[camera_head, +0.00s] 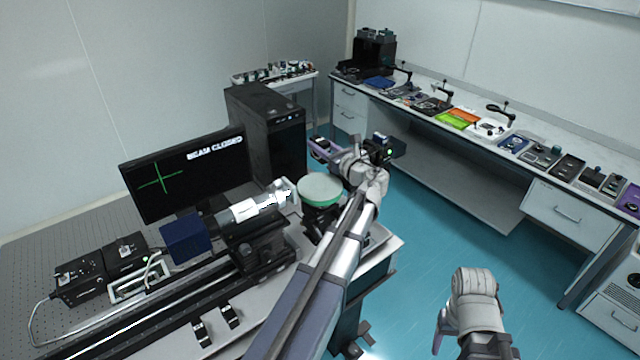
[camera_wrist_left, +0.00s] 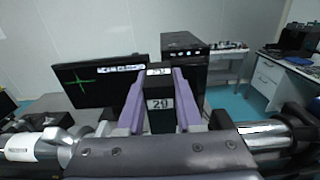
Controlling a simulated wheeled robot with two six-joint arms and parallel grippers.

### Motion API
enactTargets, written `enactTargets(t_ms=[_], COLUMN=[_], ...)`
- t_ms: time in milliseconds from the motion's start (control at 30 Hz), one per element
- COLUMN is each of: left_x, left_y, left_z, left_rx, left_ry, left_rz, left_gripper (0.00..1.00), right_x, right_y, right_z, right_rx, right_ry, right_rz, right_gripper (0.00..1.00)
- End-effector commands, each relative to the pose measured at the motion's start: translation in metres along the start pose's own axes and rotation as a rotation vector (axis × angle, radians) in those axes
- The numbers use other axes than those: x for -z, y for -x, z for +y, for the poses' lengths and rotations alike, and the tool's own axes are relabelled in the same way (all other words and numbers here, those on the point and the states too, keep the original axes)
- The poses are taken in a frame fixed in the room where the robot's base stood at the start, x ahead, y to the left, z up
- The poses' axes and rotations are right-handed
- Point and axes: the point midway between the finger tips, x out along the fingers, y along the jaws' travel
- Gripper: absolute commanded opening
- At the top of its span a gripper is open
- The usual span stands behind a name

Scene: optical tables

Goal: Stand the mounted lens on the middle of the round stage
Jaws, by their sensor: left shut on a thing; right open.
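The round stage (camera_head: 320,189) is a pale green disc on a dark base, at the right end of the optical setup. My left gripper (camera_head: 322,149) shows just above the disc in the head view. In the left wrist view its purple fingers (camera_wrist_left: 160,80) are shut on a black block (camera_wrist_left: 160,118) labelled 29, which I take to be the lens mount. No glass shows, and its height over the stage cannot be told. The disc's visible top is bare. My right gripper (camera_head: 440,328) is open at the bottom right, mostly hidden by its wrist.
A white and silver cylinder (camera_head: 247,209) on a rail points toward the stage's left side. A monitor (camera_head: 187,173) reading BEAM CLOSED and a black computer tower (camera_head: 268,130) stand behind. A long bench (camera_head: 490,127) with many parts lines the right wall. Blue floor lies clear between.

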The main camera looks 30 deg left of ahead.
Motion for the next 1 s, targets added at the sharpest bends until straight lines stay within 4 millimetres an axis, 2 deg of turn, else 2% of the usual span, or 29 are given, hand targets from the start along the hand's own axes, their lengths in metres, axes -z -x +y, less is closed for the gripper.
enactTargets(t_ms=[267,600,867,1000], left_x=[0.011,0.060,0.064,0.075], left_y=[-0.001,0.000,0.000,0.000], left_z=[0.000,0.000,0.000,0.000], left_rx=[0.000,0.000,0.000,0.000], left_ry=[0.000,0.000,0.000,0.000], left_rz=[-0.001,-0.001,-0.001,-0.001], left_gripper=[0.00,0.00,0.00,0.00], right_x=[0.001,0.004,0.004,0.004], right_y=[-0.011,-0.060,-0.064,-0.074], right_z=[-0.001,-0.005,-0.006,-0.007], right_rx=[0.000,-0.002,-0.002,-0.002], right_ry=[0.002,0.011,0.010,0.009], right_rz=[0.000,0.000,0.000,0.000], right_gripper=[0.65,0.65,0.65,0.65])
